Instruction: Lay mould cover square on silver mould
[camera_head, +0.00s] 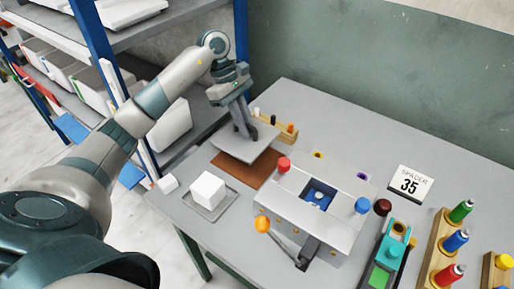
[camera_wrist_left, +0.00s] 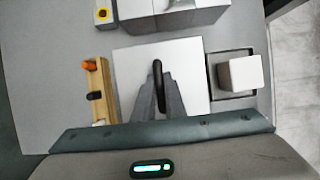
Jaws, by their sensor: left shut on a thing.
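A flat pale grey plate, which looks like the mould cover (camera_head: 248,147), is under my left gripper (camera_head: 244,131). My right gripper is not in view.
A white cube (camera_head: 208,188) sits on a small tray (camera_head: 215,213) left of the block. A wooden peg rack (camera_head: 284,133) stands behind the plate. The block carries red (camera_head: 283,164) and blue (camera_head: 362,205) knobs and an orange-ended lever (camera_head: 262,224). A teal device (camera_head: 391,250) is at right.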

